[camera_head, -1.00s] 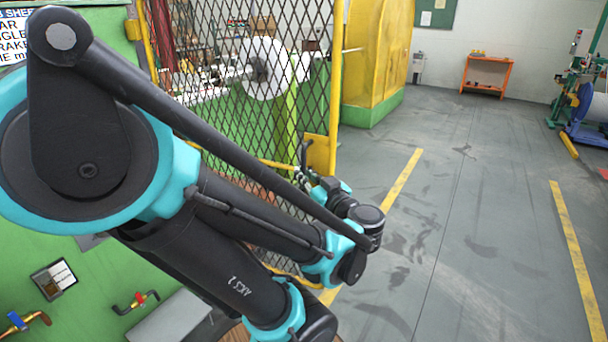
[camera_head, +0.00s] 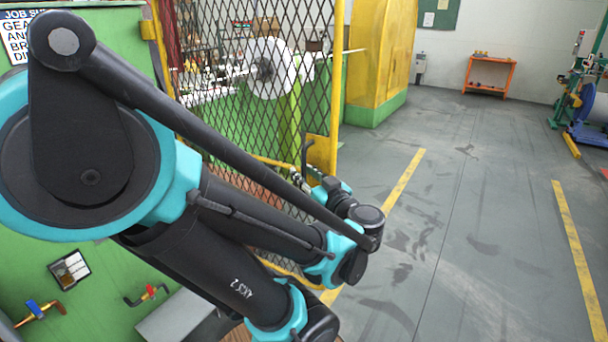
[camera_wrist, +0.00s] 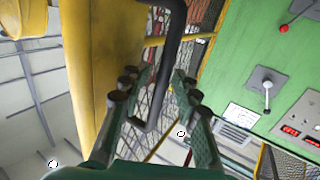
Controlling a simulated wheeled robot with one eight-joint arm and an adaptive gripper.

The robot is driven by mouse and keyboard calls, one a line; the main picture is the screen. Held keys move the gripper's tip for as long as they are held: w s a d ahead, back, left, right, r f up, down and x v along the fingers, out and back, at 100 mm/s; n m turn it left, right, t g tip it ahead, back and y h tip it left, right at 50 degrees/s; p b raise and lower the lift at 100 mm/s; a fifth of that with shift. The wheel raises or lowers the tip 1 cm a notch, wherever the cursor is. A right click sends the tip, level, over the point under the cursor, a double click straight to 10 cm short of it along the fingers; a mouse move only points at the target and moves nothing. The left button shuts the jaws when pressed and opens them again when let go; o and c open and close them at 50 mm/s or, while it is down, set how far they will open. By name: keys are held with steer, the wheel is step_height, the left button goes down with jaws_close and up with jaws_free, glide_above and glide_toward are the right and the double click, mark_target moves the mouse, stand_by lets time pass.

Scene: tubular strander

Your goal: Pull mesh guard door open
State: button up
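The mesh guard door (camera_head: 334,100) has a yellow frame and black diamond mesh. It stands in the middle left of the head view, beside the green machine body. Its black bar handle (camera_wrist: 173,55) crosses the top middle of the wrist view. My gripper (camera_wrist: 161,82) has its two dark green fingers apart, one on each side of the lower part of the handle. I cannot tell whether either finger touches it. In the head view my arm hides most of the gripper and the lower door.
A green panel (camera_head: 85,225) with valves is close on the left. A yellow enclosure (camera_head: 380,55) stands behind the door. The grey floor (camera_head: 470,215) to the right is open, with yellow lines. An orange table (camera_head: 490,75) is far back.

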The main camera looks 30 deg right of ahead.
stand_by(0.3)
steer(key=s+a, duration=0.1)
steer(key=s, duration=1.1)
stand_by(0.6)
stand_by(0.5)
steer(key=w+a+f+g, duration=0.4)
steer(key=a+f, duration=0.2)
steer(key=f, duration=0.1)
steer(key=w+a+f+g+y, duration=0.1)
steer(key=w+a+f+g, duration=0.3)
steer(key=a+f, duration=0.3)
steer(key=w+a+f+n+g, duration=0.1)
steer(key=w+a+f+g, duration=0.3)
steer(key=f, duration=0.4)
steer(key=shift+w+a+f+g+y, duration=0.35)
steer(key=shift+a+g, duration=0.55)
steer(key=shift+a, duration=0.3)
